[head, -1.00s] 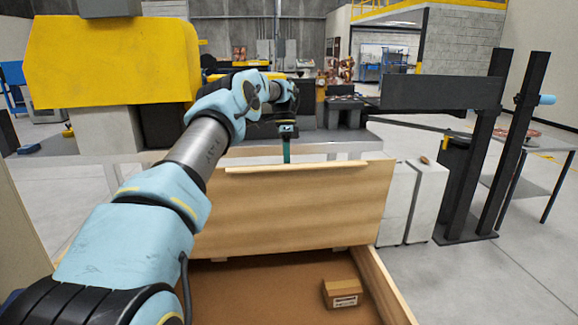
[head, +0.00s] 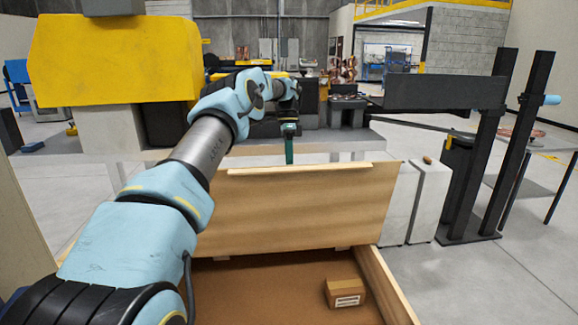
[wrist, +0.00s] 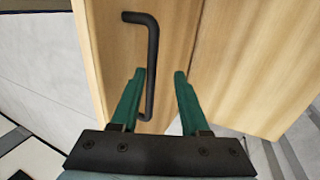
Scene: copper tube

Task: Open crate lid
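The wooden crate lid (head: 310,210) stands raised, close to upright, at the far side of the open crate (head: 385,285). A wooden strip runs along its upper edge. My gripper (head: 289,158) is at the lid's top edge, with its tips partly hidden behind the lid. In the wrist view, my gripper (wrist: 160,75) has its two green fingers apart. A black bar handle (wrist: 152,65) on the pale wood (wrist: 180,30) appears between the fingertips, nearer the left finger. The fingers are not closed on it.
A small cardboard box (head: 345,292) lies inside the crate at the right. A grey bench (head: 345,140) with a yellow machine (head: 115,60) stands behind the lid. White blocks (head: 430,200) and a black post frame (head: 485,170) are at the right. Open floor lies front right.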

